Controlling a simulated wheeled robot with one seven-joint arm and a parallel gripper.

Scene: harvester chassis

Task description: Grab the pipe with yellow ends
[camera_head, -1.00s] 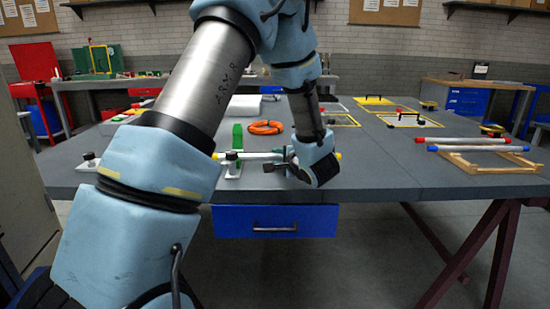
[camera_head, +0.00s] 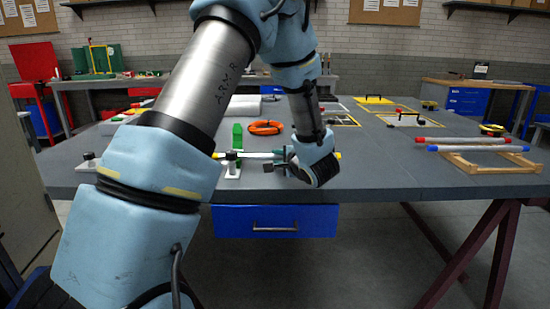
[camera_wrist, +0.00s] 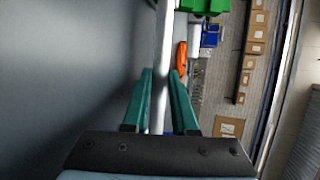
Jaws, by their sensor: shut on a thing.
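The white pipe with yellow ends (camera_head: 258,155) lies level near the front edge of the grey workbench. One yellow end shows left of the white stand, and the other peeks out right of my gripper. My gripper (camera_head: 282,157) is at the pipe, right of the stand. In the wrist view the pipe (camera_wrist: 164,40) runs between the two teal fingers of my gripper (camera_wrist: 161,76), which are shut on it. My wrist hides part of the pipe's right side in the head view. I cannot tell whether the pipe still touches the stand.
A white stand with a black knob (camera_head: 233,168) is left of my gripper. The bench between is clear.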

